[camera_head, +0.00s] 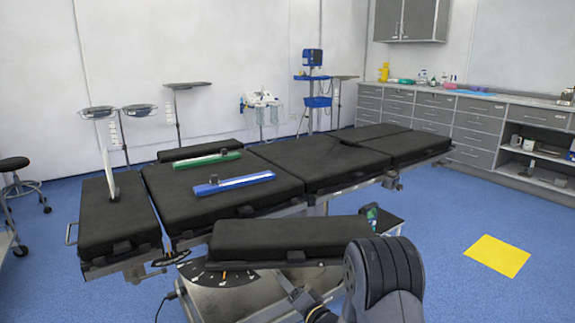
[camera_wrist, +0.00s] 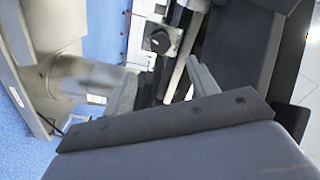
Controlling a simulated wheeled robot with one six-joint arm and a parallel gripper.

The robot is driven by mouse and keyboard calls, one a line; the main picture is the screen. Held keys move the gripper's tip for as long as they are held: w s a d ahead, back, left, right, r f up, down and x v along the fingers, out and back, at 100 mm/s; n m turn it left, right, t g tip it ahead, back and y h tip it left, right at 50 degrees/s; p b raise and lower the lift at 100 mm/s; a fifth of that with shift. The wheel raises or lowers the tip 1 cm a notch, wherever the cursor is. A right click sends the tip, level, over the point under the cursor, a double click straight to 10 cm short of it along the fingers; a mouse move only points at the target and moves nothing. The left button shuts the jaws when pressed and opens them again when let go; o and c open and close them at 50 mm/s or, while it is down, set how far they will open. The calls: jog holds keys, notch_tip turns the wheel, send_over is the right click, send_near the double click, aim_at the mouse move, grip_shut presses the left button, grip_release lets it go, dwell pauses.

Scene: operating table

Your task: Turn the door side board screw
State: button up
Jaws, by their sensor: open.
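A black padded side board (camera_head: 290,234) sticks out from the near side of the operating table (camera_head: 225,195). In the wrist view a black screw knob (camera_wrist: 158,41) sits on a metal bracket near the top centre, beside a dark padded edge (camera_wrist: 240,50). My gripper (camera_wrist: 163,82) is open, with one light grey finger on each side and nothing held between them. The knob lies beyond the fingertips, roughly in line with the gap, and appears apart from them. In the head view my arm is at the lower centre right, and I cannot make out the screw.
The table's metal base (camera_head: 225,288) stands below the side board, close to my arm. A blue board (camera_head: 233,184) and a green board (camera_head: 207,158) lie on the table. A yellow floor patch (camera_head: 497,255) is at right, with open floor around it.

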jog(key=w+a+n+b, duration=0.6)
jog(key=w+n+b, duration=0.3)
jog(key=n, duration=0.2)
jog(key=p+v, duration=0.2)
jog(key=v, duration=0.8)
jog(key=shift+s+p, duration=0.25)
jog(key=shift+p, duration=0.1)
jog(key=shift+d, duration=0.25)
